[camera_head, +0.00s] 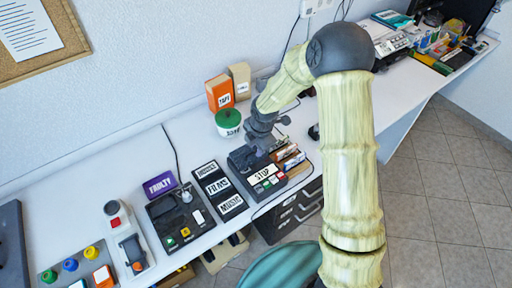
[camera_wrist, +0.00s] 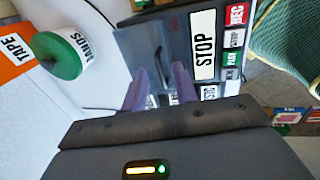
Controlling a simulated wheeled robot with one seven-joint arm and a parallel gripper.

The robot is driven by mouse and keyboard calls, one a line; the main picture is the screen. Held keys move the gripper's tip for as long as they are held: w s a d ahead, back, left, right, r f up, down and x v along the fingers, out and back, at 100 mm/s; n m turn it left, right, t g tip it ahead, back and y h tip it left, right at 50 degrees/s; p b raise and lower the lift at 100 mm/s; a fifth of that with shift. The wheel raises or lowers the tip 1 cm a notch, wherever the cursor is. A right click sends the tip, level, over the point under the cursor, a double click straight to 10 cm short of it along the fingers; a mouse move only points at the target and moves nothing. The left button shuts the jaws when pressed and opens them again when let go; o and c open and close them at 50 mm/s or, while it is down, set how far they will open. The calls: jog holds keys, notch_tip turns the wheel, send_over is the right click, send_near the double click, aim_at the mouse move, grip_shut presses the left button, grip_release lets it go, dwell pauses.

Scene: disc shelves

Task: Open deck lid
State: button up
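The deck (camera_head: 241,159) is a dark box on the white table, with a white STOP label and a row of small coloured keys along its front. In the wrist view the deck (camera_wrist: 197,15) shows a grey lid (camera_wrist: 128,47) beside the STOP label, with a dark raised handle on it. The lid looks closed. My gripper (camera_wrist: 160,70) has its two purple fingers apart, pointing at the lid with the handle between or just beyond them. I cannot tell whether they touch it. In the head view my gripper (camera_head: 261,143) is over the deck's back part and hides some of it.
A green-lidded jar (camera_head: 228,122) and an orange TAPE box (camera_head: 219,92) stand behind the deck. Labelled black boxes (camera_head: 217,187) stand to its left, and small cases (camera_head: 291,160) lie to its right. A cable runs down the wall.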

jog(key=shift+w+f, duration=0.1)
jog(key=shift+f, duration=0.4)
grip_shut()
jog(key=shift+w+r, duration=0.1)
